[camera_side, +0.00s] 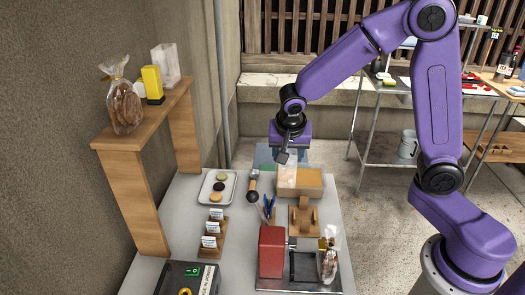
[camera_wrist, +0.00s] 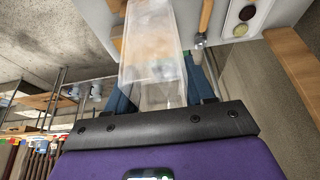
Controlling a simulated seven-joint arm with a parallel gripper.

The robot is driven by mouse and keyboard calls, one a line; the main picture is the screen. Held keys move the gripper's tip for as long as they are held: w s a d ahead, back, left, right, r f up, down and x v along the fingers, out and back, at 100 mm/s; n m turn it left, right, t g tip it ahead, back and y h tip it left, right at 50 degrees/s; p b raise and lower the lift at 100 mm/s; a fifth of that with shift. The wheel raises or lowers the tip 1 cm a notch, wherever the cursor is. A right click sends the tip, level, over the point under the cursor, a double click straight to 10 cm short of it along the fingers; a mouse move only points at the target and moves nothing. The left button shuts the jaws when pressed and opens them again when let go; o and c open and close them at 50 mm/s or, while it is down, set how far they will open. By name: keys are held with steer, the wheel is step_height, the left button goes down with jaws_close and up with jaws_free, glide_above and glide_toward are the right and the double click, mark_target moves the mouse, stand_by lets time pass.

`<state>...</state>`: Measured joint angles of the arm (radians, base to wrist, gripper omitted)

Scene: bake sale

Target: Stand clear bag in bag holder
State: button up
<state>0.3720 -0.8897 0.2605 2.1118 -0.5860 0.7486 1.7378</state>
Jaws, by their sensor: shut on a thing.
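My gripper (camera_side: 283,156) is beyond the back part of the table in the side view. It is shut on an empty clear bag (camera_wrist: 160,65), which extends away from the fingers over the table in the wrist view. In the side view the bag is faint and hard to separate from the pale wooden box (camera_side: 308,184). A wooden stand with an upright middle piece (camera_side: 303,215), likely the bag holder, is on the table in front of that box. The bag is apart from this stand.
A filled bag (camera_side: 329,258) stands beside a black pad (camera_side: 304,268). A macaron tray (camera_side: 217,187) and card stands (camera_side: 212,232) are at left. A wooden shelf (camera_side: 140,140) holds more bags.

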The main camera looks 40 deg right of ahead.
steer(key=s+d, duration=0.4)
steer(key=s, duration=0.1)
steer(key=shift+a+f, duration=0.15)
steer(key=shift+f, duration=3.3)
steer(key=shift+a+f, duration=0.1)
steer(key=shift+f, duration=3.35)
steer(key=shift+f, duration=0.6)
steer(key=o, duration=0.8)
steer(key=shift+c, duration=0.2)
